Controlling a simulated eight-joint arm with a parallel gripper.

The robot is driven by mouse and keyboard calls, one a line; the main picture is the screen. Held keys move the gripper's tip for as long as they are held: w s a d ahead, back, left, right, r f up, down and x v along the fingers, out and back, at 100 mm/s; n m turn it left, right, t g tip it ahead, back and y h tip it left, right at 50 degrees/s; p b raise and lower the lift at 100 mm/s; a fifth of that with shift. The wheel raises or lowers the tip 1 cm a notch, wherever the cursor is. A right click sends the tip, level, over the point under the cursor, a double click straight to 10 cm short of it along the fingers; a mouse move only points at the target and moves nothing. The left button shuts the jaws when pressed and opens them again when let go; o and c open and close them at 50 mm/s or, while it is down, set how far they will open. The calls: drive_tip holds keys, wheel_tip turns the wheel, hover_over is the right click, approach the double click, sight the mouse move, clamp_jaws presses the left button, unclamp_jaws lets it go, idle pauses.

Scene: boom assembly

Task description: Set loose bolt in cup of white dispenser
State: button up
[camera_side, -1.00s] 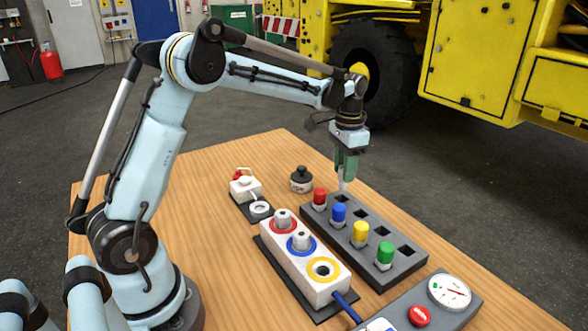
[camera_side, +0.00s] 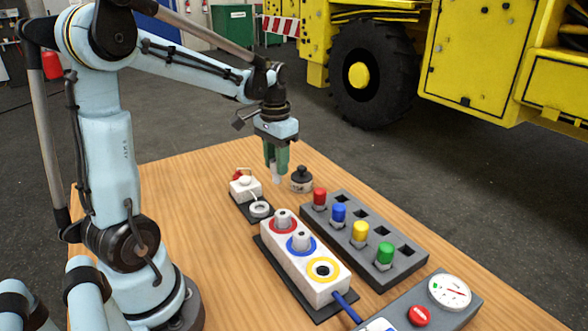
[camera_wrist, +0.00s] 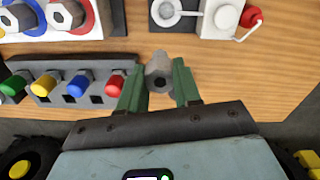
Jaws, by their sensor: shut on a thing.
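My gripper (camera_side: 277,168) has green jaws shut on a grey metal bolt (camera_side: 276,175). It holds the bolt upright above the table, clear of everything below. The wrist view shows the bolt (camera_wrist: 159,73) between the jaws (camera_wrist: 159,88). The white dispenser (camera_side: 245,187) stands left of and below the bolt in the side view. Its round white cup (camera_side: 260,209) sits on a dark base in front of it. In the wrist view the cup (camera_wrist: 166,11) lies just beyond the bolt, with the dispenser (camera_wrist: 221,17) to its right.
A dark knobbed weight (camera_side: 301,180) stands close to my gripper's right. A grey rack (camera_side: 391,242) holds red, blue, yellow and green pegs. A white block (camera_side: 310,283) has red, blue and yellow rings, with bolts in two. A gauge panel (camera_side: 425,305) is at front right.

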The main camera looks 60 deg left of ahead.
drive_tip(key=shift+n, duration=0.7)
drive_tip(key=s, duration=0.2)
drive_tip(key=s+a, duration=0.1)
drive_tip(key=s, duration=0.1)
drive_tip(key=shift+s+f, duration=0.2)
drive_tip(key=shift+s, duration=0.15)
drive_tip(key=shift+f, duration=2.3)
drive_tip(key=shift+f, duration=1.1)
drive_tip(key=o, duration=1.1)
wheel_tip(320, 180, up, 7)
